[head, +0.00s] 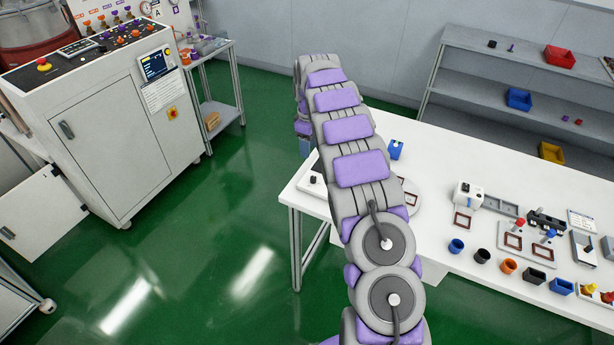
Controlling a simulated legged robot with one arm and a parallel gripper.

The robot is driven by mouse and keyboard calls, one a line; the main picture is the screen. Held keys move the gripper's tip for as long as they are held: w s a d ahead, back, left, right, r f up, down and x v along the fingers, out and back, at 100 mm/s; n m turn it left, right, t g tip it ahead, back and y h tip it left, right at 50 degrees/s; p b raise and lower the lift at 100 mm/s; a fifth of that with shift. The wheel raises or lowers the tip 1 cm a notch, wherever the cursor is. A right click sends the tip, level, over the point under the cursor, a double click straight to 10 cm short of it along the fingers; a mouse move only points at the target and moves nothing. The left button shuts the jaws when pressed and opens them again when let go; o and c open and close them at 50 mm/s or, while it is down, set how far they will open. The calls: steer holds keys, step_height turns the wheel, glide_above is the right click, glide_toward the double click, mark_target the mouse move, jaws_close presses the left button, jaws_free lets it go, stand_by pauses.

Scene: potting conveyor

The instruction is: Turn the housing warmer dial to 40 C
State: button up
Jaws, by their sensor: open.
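I cannot tell for sure which thing is the housing warmer, and no dial marking or 40 C mark is readable. A small white box (468,194) with dark parts on top stands on the white table. A low pale plate (412,188) with a dark red frame on it lies partly behind my arm. A small dark knob-like piece (313,180) shows at the table's left end, beside my arm. My arm runs up the middle of the head view and bends down at its far end. My gripper does not show; the arm's end is hidden behind its own links.
The white table (441,160) carries several coloured cups and small fixtures on its right half. A blue holder (396,149) stands near its back edge. A control cabinet (108,135) stands at left, a grey shelf (465,87) behind. Green floor lies clear between cabinet and table.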

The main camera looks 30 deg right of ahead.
steer(key=b, duration=0.1)
glide_above(313, 178)
steer(key=d, duration=0.2)
step_height(313, 178, down, 8)
steer(key=a+f, duration=0.1)
steer(key=a+f+b, duration=0.1)
steer(key=f, duration=0.1)
steer(key=a+f, duration=0.1)
steer(key=shift+w+a+f, duration=0.1)
steer(key=shift+f, duration=0.6)
steer(key=shift+d+f+b, duration=0.3)
steer(key=shift+d+f, duration=0.1)
steer(key=shift+d, duration=0.45)
steer(key=shift+d+f, duration=0.1)
steer(key=shift+d, duration=0.4)
steer(key=shift+a, duration=1.1)
steer(key=c, duration=0.5)
steer(key=shift+d, duration=0.2)
steer(key=shift+c, duration=1.4)
steer(key=shift+d, duration=0.4)
jaws_close()
steer(key=shift+a, duration=0.15)
